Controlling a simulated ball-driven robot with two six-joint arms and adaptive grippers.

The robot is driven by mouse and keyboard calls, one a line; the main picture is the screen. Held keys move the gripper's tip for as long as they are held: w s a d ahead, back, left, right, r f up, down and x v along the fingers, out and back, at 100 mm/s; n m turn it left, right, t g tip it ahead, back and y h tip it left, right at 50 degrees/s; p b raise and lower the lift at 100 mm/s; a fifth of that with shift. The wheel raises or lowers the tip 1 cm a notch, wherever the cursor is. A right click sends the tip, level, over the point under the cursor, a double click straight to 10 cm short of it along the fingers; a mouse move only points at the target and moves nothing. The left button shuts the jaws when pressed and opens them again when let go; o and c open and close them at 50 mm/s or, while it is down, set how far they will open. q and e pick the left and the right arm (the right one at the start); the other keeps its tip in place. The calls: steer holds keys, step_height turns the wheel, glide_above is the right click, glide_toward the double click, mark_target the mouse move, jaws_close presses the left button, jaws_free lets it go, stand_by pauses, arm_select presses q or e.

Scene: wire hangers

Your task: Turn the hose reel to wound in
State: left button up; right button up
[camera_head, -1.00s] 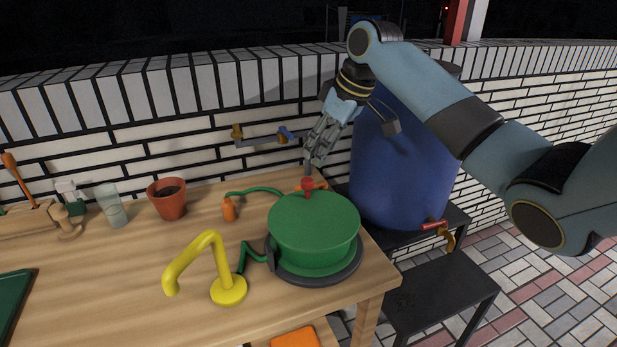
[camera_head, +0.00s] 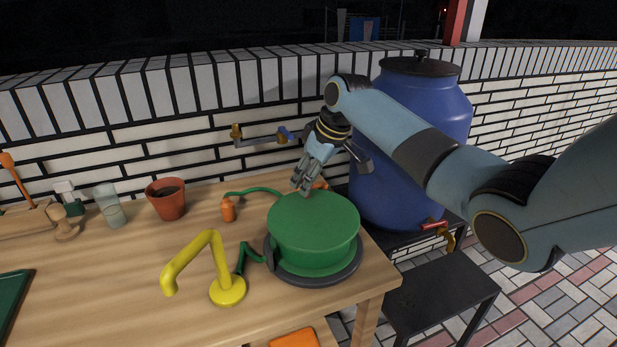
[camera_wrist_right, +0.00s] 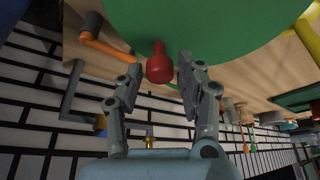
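The hose reel is a green drum (camera_head: 312,228) on a dark round base near the table's right end. It also shows in the wrist view (camera_wrist_right: 215,22). Its red crank knob (camera_wrist_right: 159,66) stands near the drum's rim; in the head view my gripper hides it. My right gripper (camera_head: 303,188) points down at the drum's far edge. In the wrist view its fingers (camera_wrist_right: 160,72) are apart, one on each side of the knob, with gaps visible. A green hose (camera_head: 258,191) runs to an orange nozzle (camera_head: 228,209). My left gripper is not in view.
A yellow spout (camera_head: 215,262) stands front left of the reel. A clay pot (camera_head: 168,199), a glass (camera_head: 110,207) and wooden items are farther left. A blue barrel (camera_head: 385,190) with a red-handled tap stands right. A brick wall (camera_head: 160,140) runs behind.

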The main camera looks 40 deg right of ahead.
jaws_close()
